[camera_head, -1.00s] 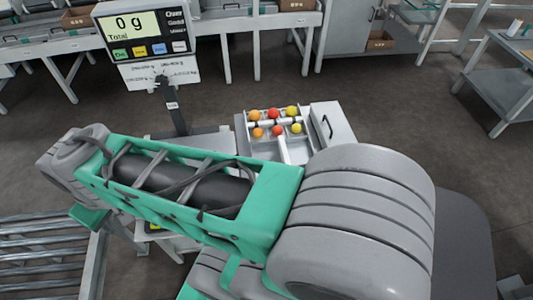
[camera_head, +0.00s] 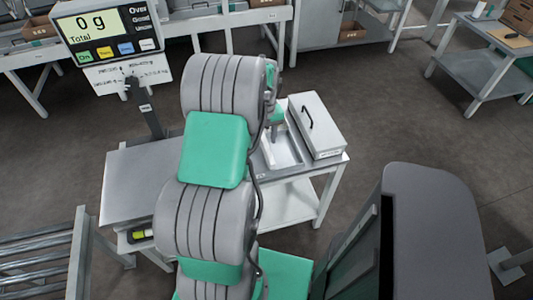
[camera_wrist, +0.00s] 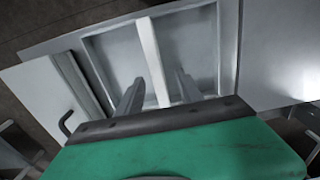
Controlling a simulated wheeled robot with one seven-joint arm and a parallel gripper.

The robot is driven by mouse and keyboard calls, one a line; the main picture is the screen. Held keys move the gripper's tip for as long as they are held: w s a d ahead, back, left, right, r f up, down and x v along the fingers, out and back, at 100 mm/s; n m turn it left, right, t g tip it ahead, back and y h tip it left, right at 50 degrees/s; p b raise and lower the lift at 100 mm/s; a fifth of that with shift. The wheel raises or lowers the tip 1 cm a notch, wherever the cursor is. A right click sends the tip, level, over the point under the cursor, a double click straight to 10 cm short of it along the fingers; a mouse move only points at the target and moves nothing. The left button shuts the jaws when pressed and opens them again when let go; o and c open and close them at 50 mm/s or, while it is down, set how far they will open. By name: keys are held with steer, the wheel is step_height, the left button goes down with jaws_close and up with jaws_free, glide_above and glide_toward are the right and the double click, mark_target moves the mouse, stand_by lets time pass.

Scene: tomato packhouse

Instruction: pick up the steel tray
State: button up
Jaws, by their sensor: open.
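The steel tray (camera_head: 283,151) is a shallow pale tray on a white stand, partly hidden by my arm in the head view. In the wrist view the tray (camera_wrist: 115,50) shows bare sections on both sides of a raised pale bar (camera_wrist: 153,58). My gripper (camera_wrist: 159,80) is open over the tray, with one finger on each side of the bar. I cannot tell whether the fingers touch it. No tomatoes show now; part of the tray is hidden behind my arm and gripper.
A lidded grey box (camera_head: 313,125) with a black handle stands right beside the tray. A flat grey scale plate (camera_head: 145,180) lies to the left, below a display (camera_head: 105,32) reading 0 g. A roller conveyor (camera_head: 40,250) is at lower left.

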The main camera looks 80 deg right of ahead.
mark_target(267, 146)
steer(key=f, duration=0.4)
steer(key=shift+s+f, duration=0.3)
steer(key=shift+s, duration=0.05)
steer(key=shift+a, duration=0.1)
jaws_close()
